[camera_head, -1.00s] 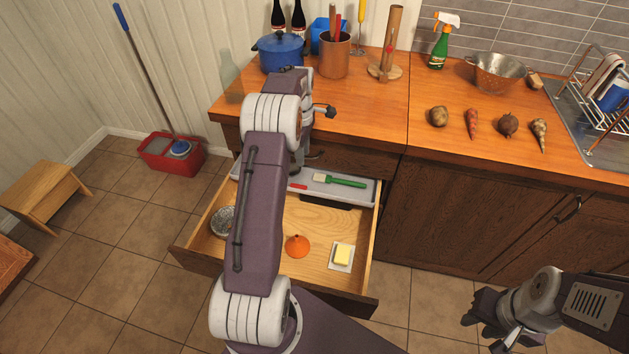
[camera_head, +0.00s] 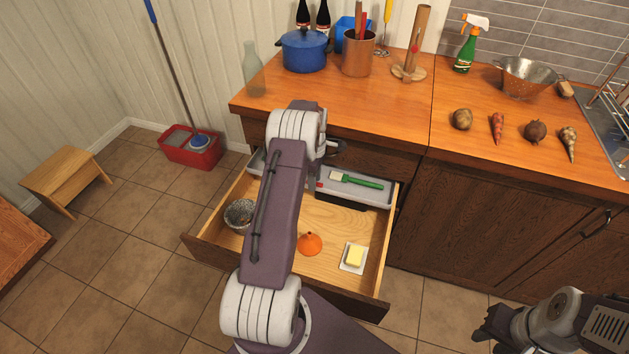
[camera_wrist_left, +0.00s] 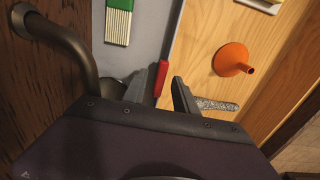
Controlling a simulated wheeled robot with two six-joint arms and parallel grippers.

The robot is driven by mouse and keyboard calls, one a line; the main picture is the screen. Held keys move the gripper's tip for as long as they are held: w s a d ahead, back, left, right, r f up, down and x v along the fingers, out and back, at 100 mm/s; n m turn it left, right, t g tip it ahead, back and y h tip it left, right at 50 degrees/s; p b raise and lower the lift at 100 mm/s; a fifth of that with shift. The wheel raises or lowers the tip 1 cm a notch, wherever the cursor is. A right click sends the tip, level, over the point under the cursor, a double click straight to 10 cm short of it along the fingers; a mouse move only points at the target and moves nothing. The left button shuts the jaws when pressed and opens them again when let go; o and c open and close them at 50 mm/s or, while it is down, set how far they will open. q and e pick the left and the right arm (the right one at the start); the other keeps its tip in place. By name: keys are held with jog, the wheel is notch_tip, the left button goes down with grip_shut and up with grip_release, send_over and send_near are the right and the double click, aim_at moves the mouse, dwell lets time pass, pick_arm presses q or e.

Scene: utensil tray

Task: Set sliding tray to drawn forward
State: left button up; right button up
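The sliding tray (camera_head: 375,194) is a grey shallow tray across the back of the open wooden drawer (camera_head: 330,222). It holds a green-handled brush (camera_head: 358,181), and a red tab (camera_head: 319,184) sits at its front edge. In the left wrist view, the red tab (camera_wrist_left: 161,78) and the tray's edge lie between the two fingers of my left gripper (camera_wrist_left: 158,92). The fingers are apart, with a gap visible on the tab's right side. In the head view my left arm hides this gripper and part of the tray. My right gripper (camera_head: 482,337) is at the lower right, away from the drawer.
The drawer floor holds an orange funnel-like item (camera_head: 310,244), butter on a dish (camera_head: 354,257) and a metallic round item (camera_head: 239,215). A curved dark handle (camera_wrist_left: 62,45) is close to my left gripper. The counter (camera_head: 390,115) overhangs behind the tray.

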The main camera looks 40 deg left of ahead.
pick_arm(q)
grip_shut()
dwell(1.5)
